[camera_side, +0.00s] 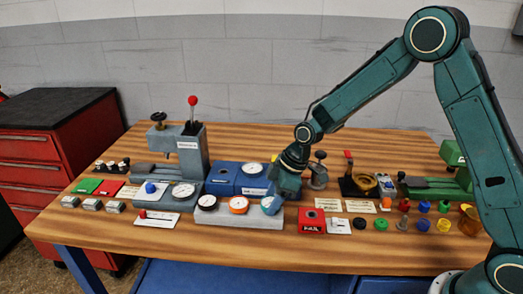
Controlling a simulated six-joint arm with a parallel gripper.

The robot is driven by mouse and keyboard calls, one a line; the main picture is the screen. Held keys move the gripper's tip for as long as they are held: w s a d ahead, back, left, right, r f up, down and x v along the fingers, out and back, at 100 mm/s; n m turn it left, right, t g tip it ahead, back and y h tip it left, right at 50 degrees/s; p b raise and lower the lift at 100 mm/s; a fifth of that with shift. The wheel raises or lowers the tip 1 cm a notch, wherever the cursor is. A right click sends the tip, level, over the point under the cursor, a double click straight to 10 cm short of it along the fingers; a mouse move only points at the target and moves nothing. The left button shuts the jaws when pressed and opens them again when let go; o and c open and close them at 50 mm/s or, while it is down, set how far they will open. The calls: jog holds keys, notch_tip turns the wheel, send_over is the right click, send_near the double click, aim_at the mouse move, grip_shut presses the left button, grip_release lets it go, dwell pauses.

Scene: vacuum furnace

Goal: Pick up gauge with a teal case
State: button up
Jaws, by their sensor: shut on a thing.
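The gauge with a teal case (270,205) has a pale dial and is at the right end of a grey block (225,219). My gripper (280,196) is down at this gauge from behind and to the right, shut on it. The fingertips are small and partly hidden, and I cannot tell whether the gauge still touches the block. A dark-cased gauge (207,202) and an orange-cased gauge (238,204) sit to its left on the same block.
A grey press with a red-knobbed lever (192,140) stands at the left. A blue unit with a dial (236,179) is just behind the block. A red box (311,221) and several coloured knobs lie to the right. The table's front strip is clear.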

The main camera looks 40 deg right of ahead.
notch_tip(320, 180, up, 19)
dwell(0.6)
jog(key=shift+w, duration=0.1)
dwell(0.4)
jog(key=w+f+m+t+h, duration=0.1)
jog(key=w+f+m, duration=0.3)
jog(key=w, duration=0.7)
jog(key=w+f+m+h, duration=0.2)
jog(key=w+f+m, duration=0.3)
jog(key=w+f, duration=0.3)
jog(key=w, duration=0.3)
jog(key=shift+a+f+t, duration=0.2)
jog(key=shift+a+t, duration=0.15)
jog(key=shift+t, duration=0.05)
jog(key=shift+s+f, duration=0.1)
jog(key=shift+f, duration=0.05)
jog(key=shift+f, duration=1)
jog(key=shift+f, duration=1.8)
dwell(0.5)
